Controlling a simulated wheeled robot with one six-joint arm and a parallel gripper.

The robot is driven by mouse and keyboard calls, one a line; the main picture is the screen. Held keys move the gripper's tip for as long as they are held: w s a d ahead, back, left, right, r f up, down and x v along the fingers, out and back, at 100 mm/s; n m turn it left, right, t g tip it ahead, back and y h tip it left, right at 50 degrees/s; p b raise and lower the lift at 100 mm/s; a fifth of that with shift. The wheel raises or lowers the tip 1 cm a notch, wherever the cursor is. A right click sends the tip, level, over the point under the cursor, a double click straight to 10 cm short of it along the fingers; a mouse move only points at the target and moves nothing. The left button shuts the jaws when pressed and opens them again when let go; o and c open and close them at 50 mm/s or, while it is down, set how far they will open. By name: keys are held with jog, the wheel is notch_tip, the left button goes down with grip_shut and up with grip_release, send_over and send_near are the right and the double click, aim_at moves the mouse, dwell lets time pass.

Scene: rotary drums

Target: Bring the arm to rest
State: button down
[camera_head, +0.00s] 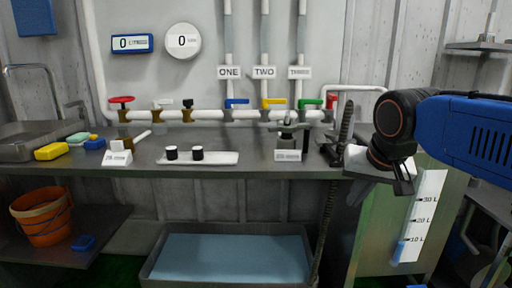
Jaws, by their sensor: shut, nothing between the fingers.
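My blue and black arm (470,130) reaches in from the right edge of the head view. My gripper (404,182) hangs at its end, pointing down, beside the right end of the grey bench (255,165). Its dark fingers are small in the picture and look closed, with nothing seen between them. It is in front of a tank with a litre scale (419,215).
A pipe with red, blue, yellow and green valve handles (273,103) runs along the wall. A white tray (225,158) holds two dark cylinders. A sink (22,146) and sponges (52,151) are at left. An orange bucket (42,216) and a water-filled trough (148,268) are below.

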jog(key=s+d+f+n, duration=0.1)
jog(key=s+d+f, duration=0.1)
jog(key=s+f, duration=0.5)
jog(key=s+d+f+n, duration=0.1)
jog(key=s+d+f, duration=0.2)
jog(key=s+f, duration=0.4)
notch_tip(320, 180, down, 2)
jog(key=shift+s+d+f+g, duration=0.2)
jog(key=shift+s+d+g, duration=0.1)
jog(key=shift+g, duration=0.1)
